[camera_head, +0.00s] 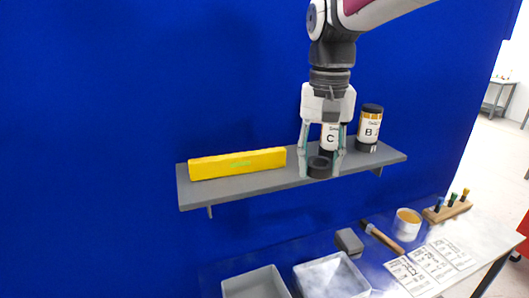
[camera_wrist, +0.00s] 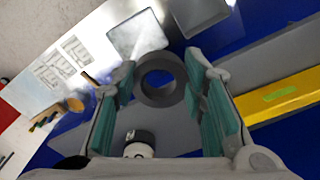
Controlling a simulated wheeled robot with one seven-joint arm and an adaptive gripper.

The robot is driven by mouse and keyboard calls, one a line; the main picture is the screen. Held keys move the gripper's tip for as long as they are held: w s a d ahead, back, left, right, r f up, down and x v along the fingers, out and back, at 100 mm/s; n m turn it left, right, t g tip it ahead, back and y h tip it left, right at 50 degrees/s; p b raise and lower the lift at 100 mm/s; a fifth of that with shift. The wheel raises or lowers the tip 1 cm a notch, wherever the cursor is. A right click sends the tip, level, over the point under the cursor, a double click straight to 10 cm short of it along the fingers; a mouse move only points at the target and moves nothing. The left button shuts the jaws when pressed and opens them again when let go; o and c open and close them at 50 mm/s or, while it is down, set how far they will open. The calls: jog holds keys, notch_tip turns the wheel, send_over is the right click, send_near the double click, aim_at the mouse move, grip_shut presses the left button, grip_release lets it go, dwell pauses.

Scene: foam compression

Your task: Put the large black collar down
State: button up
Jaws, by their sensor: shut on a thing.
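The large black collar (camera_head: 319,170) is a thick dark ring at the front of the grey wall shelf (camera_head: 240,187). My gripper (camera_head: 321,163) reaches down from above with its teal-padded fingers on either side of the collar, shut on it. In the wrist view the collar (camera_wrist: 161,101) sits between the fingertips with its round hole facing the camera. I cannot tell whether its underside touches the shelf. A white bottle marked C (camera_head: 329,137) stands just behind the collar, partly hidden by my gripper. A bottle marked B (camera_head: 369,128) with a black lid stands to its right.
A long yellow block (camera_head: 237,164) lies on the left of the shelf, leaving a small gap beside the collar. On the bench below are two grey trays (camera_head: 254,283), a grey block (camera_head: 349,241), a hammer (camera_head: 382,237), a tape roll (camera_head: 407,224) and printed sheets (camera_head: 433,264).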

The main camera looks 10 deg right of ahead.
aim_at(311, 158)
jog(key=w, duration=0.5)
jog(key=w+d, duration=0.1)
jog(key=w, duration=0.1)
jog(key=shift+w+f+p, duration=0.35)
jog(key=shift+f, duration=0.05)
notch_tip(311, 158, down, 3)
jog(key=shift+s+r+p, duration=0.1)
jog(key=shift+p, duration=0.4)
jog(key=shift+f, duration=0.35)
jog(key=shift+f, duration=0.1)
jog(key=o, duration=1.1)
jog(key=shift+o, duration=0.2)
notch_tip(311, 158, up, 12)
jog(key=b, duration=0.2)
